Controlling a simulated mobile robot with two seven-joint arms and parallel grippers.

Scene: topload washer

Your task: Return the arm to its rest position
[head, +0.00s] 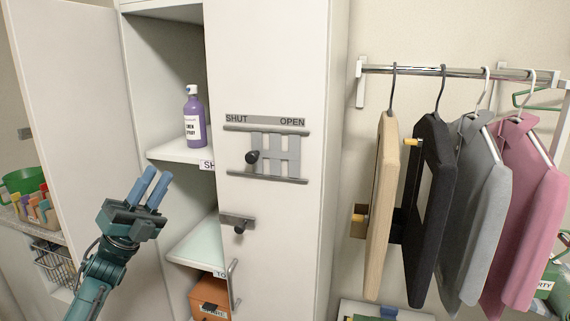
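My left gripper (158,173) is at the lower left of the head view, at the end of my teal arm. Its two blue fingers point up and slightly right, with a narrow gap between them. Nothing shows between the fingers. It is in front of the open cabinet door on the left and is not seen touching anything. My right gripper and arm are out of view.
An open cabinet door (80,110) stands behind my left arm. A purple bottle (193,118) stands on a cabinet shelf, above an orange box (210,296). A latch panel (268,154) is on the other door (270,60). Garments hang from a rail (460,71) at right.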

